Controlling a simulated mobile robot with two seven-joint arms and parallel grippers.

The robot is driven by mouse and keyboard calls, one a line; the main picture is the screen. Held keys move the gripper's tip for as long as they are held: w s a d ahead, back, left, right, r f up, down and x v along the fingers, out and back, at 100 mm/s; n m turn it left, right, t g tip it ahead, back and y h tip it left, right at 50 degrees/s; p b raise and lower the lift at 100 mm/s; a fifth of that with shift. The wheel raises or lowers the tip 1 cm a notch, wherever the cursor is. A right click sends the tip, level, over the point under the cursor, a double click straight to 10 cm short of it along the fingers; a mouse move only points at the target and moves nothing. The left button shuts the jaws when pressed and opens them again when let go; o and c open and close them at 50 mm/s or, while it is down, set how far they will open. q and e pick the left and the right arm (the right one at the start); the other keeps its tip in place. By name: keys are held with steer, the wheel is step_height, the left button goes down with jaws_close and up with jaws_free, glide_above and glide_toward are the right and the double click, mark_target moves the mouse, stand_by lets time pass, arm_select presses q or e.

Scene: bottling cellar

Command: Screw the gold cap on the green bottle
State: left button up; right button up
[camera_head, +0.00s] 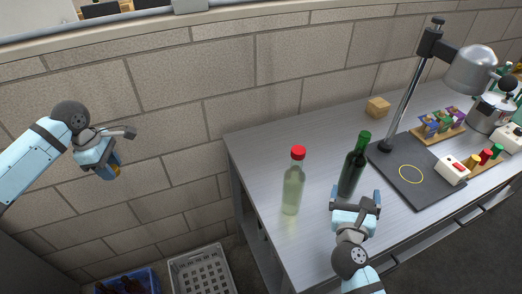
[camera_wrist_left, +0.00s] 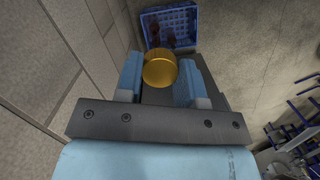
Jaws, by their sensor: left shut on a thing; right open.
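My left gripper (camera_head: 112,167) is shut on the gold cap (camera_wrist_left: 160,69), held in the air in front of the wall, left of the table. In the left wrist view the cap sits between the two blue fingers. A dark green bottle (camera_head: 352,174) with a bright green top stands upright on the table. A pale, greenish see-through bottle (camera_head: 292,190) with a red cap stands upright to its left. My right gripper (camera_head: 356,199) is open, low and just in front of the dark green bottle. Its fingers appear apart from the bottle, though the exact gap is unclear.
A wooden rack (camera_head: 482,166) holds coloured caps beside a white device (camera_head: 452,171). A wooden block (camera_head: 378,107) lies at the back. A grey crate (camera_head: 201,266) and blue crate (camera_wrist_left: 152,29) stand on the floor.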

mark_target(358, 167)
arm_select(q)
steer(key=shift+w+a+f+n, duration=0.2)
steer(key=shift+w+n, duration=0.1)
steer(key=shift+w, duration=0.1)
steer(key=shift+a+r, duration=0.15)
arm_select(e)
steer(key=shift+w+d+f+m+g, duration=0.1)
steer(key=shift+w+d+m+g, duration=0.1)
steer(key=shift+m, duration=0.4)
steer(key=shift+w+d+m+g, duration=0.1)
steer(key=shift+w+m+g, duration=0.1)
steer(key=shift+m, duration=0.4)
arm_select(q)
steer(key=shift+s, duration=0.1)
arm_select(e)
steer(key=shift+s, duration=0.1)
arm_select(q)
steer(key=shift+r+p, duration=0.65)
steer(key=shift+r, duration=0.05)
arm_select(e)
steer(key=x, duration=0.7)
